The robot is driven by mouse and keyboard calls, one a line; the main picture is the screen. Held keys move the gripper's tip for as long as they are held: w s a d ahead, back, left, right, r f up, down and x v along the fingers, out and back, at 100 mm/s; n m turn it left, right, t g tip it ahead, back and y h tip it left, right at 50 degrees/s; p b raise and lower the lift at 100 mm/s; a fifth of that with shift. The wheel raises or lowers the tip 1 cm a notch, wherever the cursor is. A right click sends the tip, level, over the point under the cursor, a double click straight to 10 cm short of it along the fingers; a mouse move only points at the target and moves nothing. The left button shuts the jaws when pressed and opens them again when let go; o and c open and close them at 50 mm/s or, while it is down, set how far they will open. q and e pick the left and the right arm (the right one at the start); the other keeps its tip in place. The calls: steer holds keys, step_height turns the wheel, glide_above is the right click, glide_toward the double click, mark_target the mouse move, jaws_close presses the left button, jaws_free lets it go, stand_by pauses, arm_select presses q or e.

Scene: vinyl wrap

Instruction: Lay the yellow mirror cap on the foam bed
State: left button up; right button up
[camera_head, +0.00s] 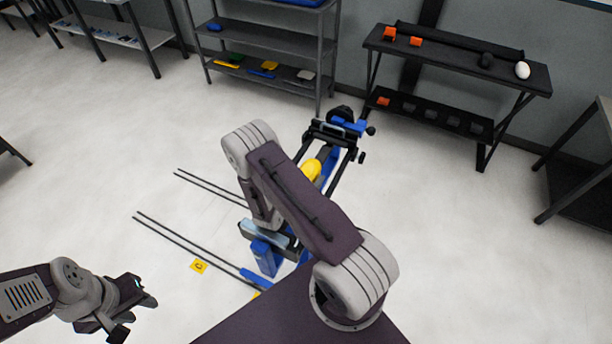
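A rounded yellow piece (312,169), which looks like the yellow mirror cap, shows just past my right arm, over a blue and black stand (340,130). My arm hides part of it, and I cannot tell whether it rests on the stand or is held. My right arm folds back at its elbow, and its gripper is hidden behind my own arm links. My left gripper (137,312) is at the lower left, open and empty above the floor, well apart from the yellow piece. I cannot make out the foam bed with certainty.
A black bench (460,72) at the back right holds orange blocks (403,37), a black rounded piece (487,60) and a white one (522,70). A grey shelf (265,45) with coloured pieces stands behind. The left floor is mostly clear.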

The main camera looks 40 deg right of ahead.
steer(key=shift+w, duration=0.1)
steer(key=shift+r, duration=0.2)
steer(key=shift+a, duration=0.3)
steer(key=b+v, duration=0.1)
steer(key=v, duration=1)
steer(key=shift+s+a+r, duration=0.1)
steer(key=shift+s+r, duration=0.1)
steer(key=shift+s, duration=0.05)
